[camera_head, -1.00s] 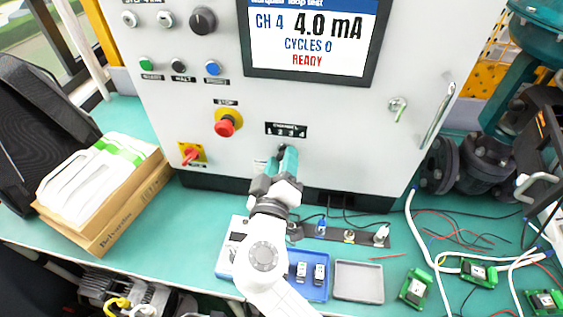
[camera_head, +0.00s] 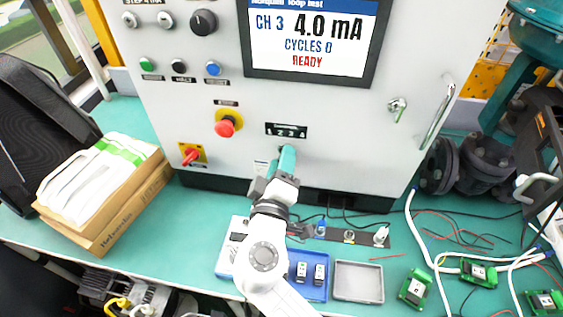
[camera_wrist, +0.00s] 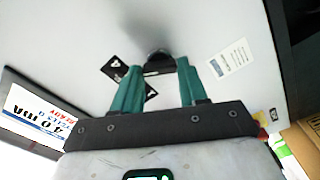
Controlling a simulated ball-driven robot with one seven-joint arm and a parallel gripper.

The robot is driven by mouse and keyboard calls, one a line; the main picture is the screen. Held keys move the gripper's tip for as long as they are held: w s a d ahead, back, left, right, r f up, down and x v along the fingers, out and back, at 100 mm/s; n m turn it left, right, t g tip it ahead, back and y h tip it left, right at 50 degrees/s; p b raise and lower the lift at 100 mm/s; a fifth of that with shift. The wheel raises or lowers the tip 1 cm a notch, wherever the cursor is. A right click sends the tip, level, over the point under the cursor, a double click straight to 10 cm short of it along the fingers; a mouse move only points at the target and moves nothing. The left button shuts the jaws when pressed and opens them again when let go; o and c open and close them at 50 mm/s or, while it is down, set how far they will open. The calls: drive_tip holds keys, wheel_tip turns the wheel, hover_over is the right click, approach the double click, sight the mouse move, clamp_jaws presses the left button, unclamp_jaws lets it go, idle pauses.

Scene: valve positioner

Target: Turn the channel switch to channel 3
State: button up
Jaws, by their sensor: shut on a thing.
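The channel switch (camera_wrist: 156,58) is a dark knob on the grey panel, below the black label marked 1 to 4 (camera_head: 286,130). My gripper (camera_head: 288,152) is at the switch, with its teal fingers on either side of it. In the wrist view my gripper (camera_wrist: 160,66) is shut on the knob, which is partly hidden between the fingers. In the head view the fingers mostly hide the switch. The screen (camera_head: 312,38) reads CH 3, 4.0 mA, CYCLES 0, READY.
A red stop button (camera_head: 225,124) and a red rotary switch (camera_head: 190,154) sit left of my gripper. A key lock (camera_head: 397,105) and a door handle (camera_head: 438,117) are to the right. A blue tray (camera_head: 309,291) and a grey tray (camera_head: 359,282) lie on the bench below.

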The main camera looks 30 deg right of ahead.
drive_tip(key=shift+f+n, duration=0.1)
drive_tip(key=shift+n, duration=1.1)
drive_tip(key=o, duration=1.1)
drive_tip(key=shift+c, duration=0.2)
drive_tip(key=b+v, duration=0.1)
drive_tip(key=v, duration=1)
drive_tip(key=shift+b, duration=0.4)
